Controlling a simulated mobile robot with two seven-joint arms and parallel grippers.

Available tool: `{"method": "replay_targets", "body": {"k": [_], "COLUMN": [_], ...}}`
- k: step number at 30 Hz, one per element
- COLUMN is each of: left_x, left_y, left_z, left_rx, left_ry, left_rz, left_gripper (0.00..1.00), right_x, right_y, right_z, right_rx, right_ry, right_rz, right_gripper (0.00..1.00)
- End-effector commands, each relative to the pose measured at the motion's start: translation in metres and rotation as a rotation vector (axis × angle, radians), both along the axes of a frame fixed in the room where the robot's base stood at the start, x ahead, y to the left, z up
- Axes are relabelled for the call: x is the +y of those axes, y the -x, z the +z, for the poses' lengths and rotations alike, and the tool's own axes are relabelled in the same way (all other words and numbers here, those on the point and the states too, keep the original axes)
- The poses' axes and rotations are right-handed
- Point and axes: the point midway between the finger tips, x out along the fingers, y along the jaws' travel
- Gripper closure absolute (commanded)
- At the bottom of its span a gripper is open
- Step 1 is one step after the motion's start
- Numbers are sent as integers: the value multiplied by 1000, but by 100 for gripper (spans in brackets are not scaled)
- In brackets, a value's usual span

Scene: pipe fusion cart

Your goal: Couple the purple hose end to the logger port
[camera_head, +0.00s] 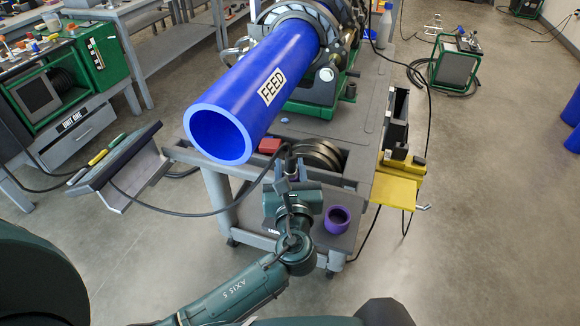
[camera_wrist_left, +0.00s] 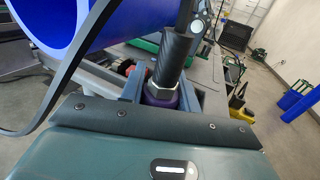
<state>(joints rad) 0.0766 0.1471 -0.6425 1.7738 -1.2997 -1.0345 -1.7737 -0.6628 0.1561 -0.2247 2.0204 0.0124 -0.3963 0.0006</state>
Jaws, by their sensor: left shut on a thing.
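My left gripper (camera_head: 289,177) is in front of the cart's near edge, below the open end of the blue pipe. In the left wrist view its fingers (camera_wrist_left: 160,88) are shut on the purple hose end (camera_wrist_left: 160,97). This end has a purple collar, a metal hex nut and a thick black sleeve (camera_wrist_left: 171,60) that leans up and right. In the head view the gripper mostly hides the hose end. The black hose (camera_head: 190,214) loops from there to the left. I cannot make out the logger port in either view. My right gripper is not in view.
A red block (camera_head: 270,146) and dark discs (camera_head: 320,154) lie near the gripper. A purple cup (camera_head: 338,218) stands lower, right. A tilted panel (camera_head: 118,160) stands left, a yellow bracket (camera_head: 395,190) right.

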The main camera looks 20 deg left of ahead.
Motion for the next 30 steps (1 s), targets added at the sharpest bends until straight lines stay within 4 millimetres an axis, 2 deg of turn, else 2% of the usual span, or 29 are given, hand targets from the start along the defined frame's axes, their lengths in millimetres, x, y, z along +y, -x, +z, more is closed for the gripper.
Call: {"method": "replay_targets", "body": {"k": [17,30], "left_x": [0,0], "left_y": [0,0], "left_z": [1,0], "left_rx": [-1,-1], "left_ry": [-1,1], "left_rz": [0,0], "left_gripper": [93,93], "right_x": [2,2], "right_y": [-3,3], "right_z": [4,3], "right_rx": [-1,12], "right_ry": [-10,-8], "right_rz": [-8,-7], "right_gripper": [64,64]}}
